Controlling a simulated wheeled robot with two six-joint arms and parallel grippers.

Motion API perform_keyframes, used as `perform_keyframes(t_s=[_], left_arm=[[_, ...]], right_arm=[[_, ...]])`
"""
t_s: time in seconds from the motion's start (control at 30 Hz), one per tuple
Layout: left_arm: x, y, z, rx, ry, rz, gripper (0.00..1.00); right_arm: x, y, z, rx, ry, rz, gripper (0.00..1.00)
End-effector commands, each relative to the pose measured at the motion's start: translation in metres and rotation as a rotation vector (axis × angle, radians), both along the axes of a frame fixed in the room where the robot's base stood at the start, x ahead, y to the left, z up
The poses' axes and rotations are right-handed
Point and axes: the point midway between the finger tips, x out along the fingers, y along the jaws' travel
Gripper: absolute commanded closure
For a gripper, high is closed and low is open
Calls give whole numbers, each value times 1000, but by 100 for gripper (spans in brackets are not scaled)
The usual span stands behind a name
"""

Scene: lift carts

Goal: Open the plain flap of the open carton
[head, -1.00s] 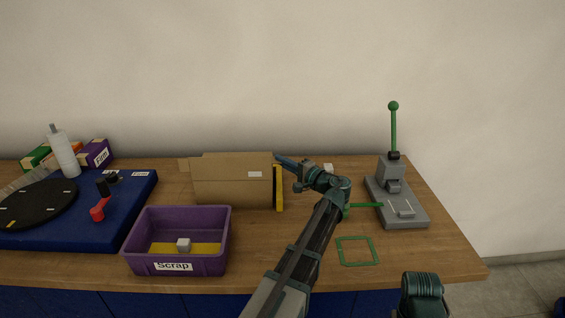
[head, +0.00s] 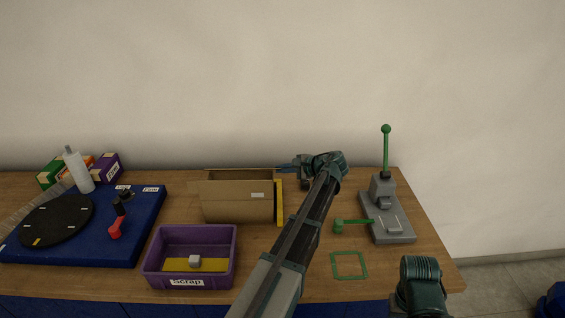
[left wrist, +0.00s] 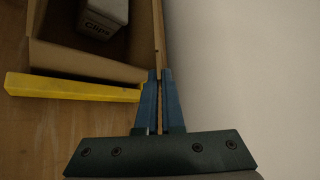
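The open brown carton (head: 238,204) stands on the table, its top partly open to view. It holds a grey box (left wrist: 102,14). A yellow flap (head: 280,203) hangs at its right side and also shows in the left wrist view (left wrist: 70,88). A thin plain brown flap (left wrist: 158,40) is seen nearly edge-on at the carton's wall in the left wrist view. My left gripper (left wrist: 159,72) has its fingers close together with this thin edge between the tips. In the head view my left gripper (head: 287,168) is at the carton's back right corner. My right gripper is out of view.
A purple scrap bin (head: 190,238) stands in front of the carton. A blue board with a black turntable (head: 57,220) is at the left. A grey press with a green lever (head: 386,218) stands at the right. Bare table lies around the green square outline (head: 349,264).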

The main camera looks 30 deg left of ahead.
Motion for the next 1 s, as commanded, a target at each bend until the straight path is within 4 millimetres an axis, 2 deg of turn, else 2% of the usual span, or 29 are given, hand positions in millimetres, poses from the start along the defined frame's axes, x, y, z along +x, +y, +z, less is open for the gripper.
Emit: perform_keyframes(t_s=[0.03, 0.1, 0.4, 0.63, 1.0], left_arm=[[5, 1, 10, -25, 37, 2, 100], [8, 3, 13, -60, 94, 3, 100], [21, 11, 19, -207, 336, 3, 100], [29, 16, 20, -308, 498, 3, 100], [37, 22, 21, -411, 663, 2, 100]], right_arm=[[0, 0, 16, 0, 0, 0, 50], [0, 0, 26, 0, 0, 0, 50], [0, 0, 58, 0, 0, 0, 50], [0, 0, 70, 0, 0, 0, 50], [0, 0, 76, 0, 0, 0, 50]])
